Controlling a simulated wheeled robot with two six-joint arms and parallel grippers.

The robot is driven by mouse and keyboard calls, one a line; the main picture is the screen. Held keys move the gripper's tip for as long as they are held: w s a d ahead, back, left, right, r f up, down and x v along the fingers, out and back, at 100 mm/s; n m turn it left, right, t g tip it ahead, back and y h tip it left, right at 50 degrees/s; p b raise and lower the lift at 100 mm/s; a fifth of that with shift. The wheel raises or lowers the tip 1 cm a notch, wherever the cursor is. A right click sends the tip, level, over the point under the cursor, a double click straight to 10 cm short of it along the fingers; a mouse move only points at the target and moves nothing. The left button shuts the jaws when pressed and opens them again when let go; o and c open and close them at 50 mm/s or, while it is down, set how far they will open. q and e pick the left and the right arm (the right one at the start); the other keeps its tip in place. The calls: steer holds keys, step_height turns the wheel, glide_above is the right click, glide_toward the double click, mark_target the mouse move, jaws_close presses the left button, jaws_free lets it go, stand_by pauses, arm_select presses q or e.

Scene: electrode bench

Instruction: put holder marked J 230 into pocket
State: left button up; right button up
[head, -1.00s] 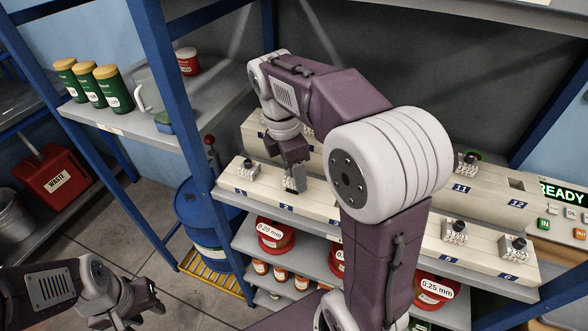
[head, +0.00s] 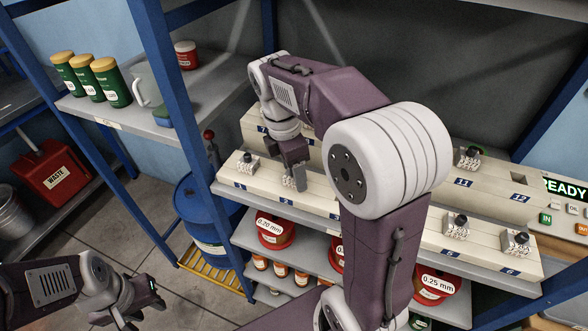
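My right gripper (head: 292,172) is over the front cream rail (head: 325,206), between a holder on its left and my own arm on the right. Its fingers point down close to the rail top. A pale piece shows at its tips, but whether this is a finger or a holder I cannot tell. Small grey holders with dark tops stand on the rail: one at left (head: 247,163), two at right (head: 456,228) (head: 516,242), and one behind (head: 467,158). No J 230 marking is legible. An empty dark pocket (head: 519,178) shows above number 12. My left gripper (head: 141,300) is open and empty at lower left.
My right arm hides the middle of both rails. Red 0.20 mm (head: 274,232) and 0.25 mm (head: 436,285) tubs sit on the shelf below. A blue post (head: 187,130) stands left of the rails. A READY panel (head: 565,205) is at far right.

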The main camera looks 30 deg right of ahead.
steer(key=o, duration=0.3)
step_height(320, 180, up, 9)
steer(key=a+p, duration=0.1)
steer(key=p, duration=0.1)
steer(key=shift+a, duration=0.2)
stand_by(0.6)
